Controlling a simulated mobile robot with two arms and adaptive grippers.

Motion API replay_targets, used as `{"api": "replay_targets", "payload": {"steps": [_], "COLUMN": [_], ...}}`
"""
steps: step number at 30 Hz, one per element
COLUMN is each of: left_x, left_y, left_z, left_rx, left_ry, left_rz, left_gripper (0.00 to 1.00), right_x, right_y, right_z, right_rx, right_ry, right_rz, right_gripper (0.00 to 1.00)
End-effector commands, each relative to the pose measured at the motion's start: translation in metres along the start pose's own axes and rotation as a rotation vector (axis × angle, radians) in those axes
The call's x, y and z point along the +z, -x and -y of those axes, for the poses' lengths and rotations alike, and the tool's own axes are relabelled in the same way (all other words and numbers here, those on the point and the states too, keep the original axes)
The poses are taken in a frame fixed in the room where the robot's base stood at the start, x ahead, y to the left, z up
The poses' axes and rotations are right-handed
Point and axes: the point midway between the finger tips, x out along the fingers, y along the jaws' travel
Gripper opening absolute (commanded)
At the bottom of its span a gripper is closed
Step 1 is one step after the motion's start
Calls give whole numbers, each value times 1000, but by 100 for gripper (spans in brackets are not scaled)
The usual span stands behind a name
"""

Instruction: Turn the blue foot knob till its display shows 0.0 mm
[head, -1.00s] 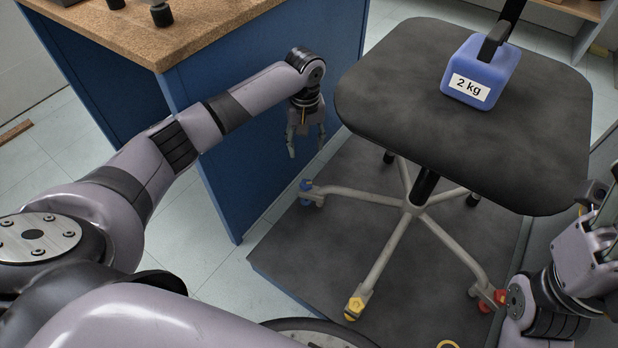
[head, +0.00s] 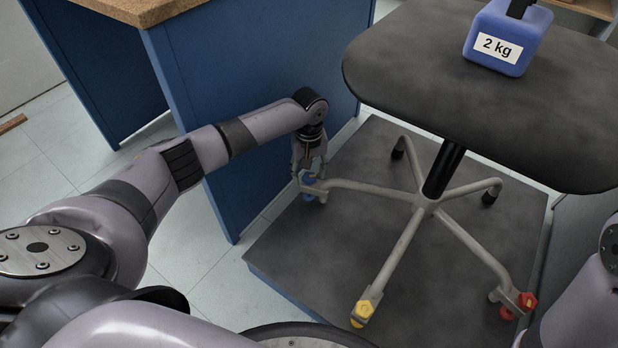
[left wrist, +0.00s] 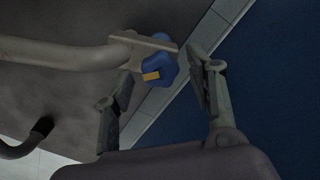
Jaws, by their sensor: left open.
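The blue foot knob (head: 309,184) sits at the end of the chair's left leg (head: 365,190), over the dark platform. It also shows in the left wrist view (left wrist: 162,69), with a yellow mark on its face. My left gripper (head: 309,172) is open and points down right at the knob. In the left wrist view its two fingers (left wrist: 160,88) stand apart on either side of the knob, with nothing held. I cannot tell whether a finger touches it. No display reading shows. My right arm (head: 595,300) is at the right edge, its gripper out of view.
The chair seat (head: 480,110) carries a blue 2 kg weight (head: 508,38). A yellow knob (head: 362,312) and a red knob (head: 518,305) are on other legs. A blue cabinet panel (head: 260,90) stands close behind my left gripper. The dark platform (head: 300,250) has a raised edge.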

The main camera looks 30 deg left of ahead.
Motion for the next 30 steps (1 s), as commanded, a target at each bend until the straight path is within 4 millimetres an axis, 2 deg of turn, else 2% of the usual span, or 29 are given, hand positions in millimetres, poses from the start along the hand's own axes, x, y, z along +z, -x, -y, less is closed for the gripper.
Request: {"api": "replay_targets", "payload": {"steps": [3,12,30], "left_x": [0,0,0], "left_y": [-6,-6,-6], "left_z": [0,0,0], "left_rx": [0,-1,-1], "left_ry": [0,0,0], "left_rz": [0,0,0], "left_gripper": [50,50,10], "right_x": [-4,-4,-3], "right_y": [-1,-3,-2], "right_z": [1,1,1], "right_rx": [-4,-5,-4], "right_ry": [1,2,1], "right_rz": [-12,-13,-12], "right_gripper": [61,61,61]}}
